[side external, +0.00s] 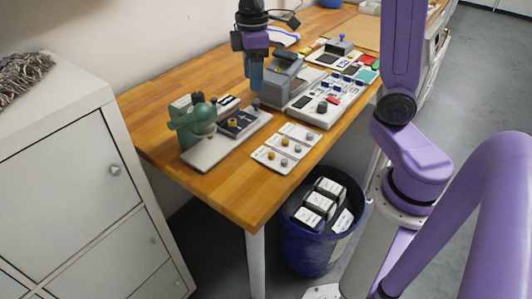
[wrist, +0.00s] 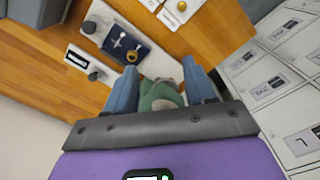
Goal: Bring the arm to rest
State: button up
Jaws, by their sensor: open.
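My gripper (side external: 256,86) hangs above the wooden table (side external: 225,190) in the side external view, near the grey machine and with its blue fingers pointing down. In the wrist view my gripper (wrist: 160,66) shows its two blue fingers spread apart. The top of a green press-like device (wrist: 160,96) shows between them in that picture, and nothing appears gripped. In the side external view the green device (side external: 193,122) stands on a light base, to the left of the fingers and apart from them.
A grey machine (side external: 282,78) stands right beside the fingers. Small cards with snaps (side external: 285,148) lie near the table's front edge. A blue bin (side external: 318,240) holds dark packages below. A white locker cabinet (side external: 75,180) stands left. Bare wood shows at the front corner.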

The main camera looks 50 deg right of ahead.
jog(key=s+a+f+n, duration=0.1)
jog(key=s+f, duration=0.2)
jog(key=s, duration=0.9)
jog(key=s+a+f+n, duration=0.1)
jog(key=s+a+f, duration=0.1)
jog(key=s, duration=1)
jog(key=shift+a+f, duration=0.3)
jog(key=shift+f, duration=0.25)
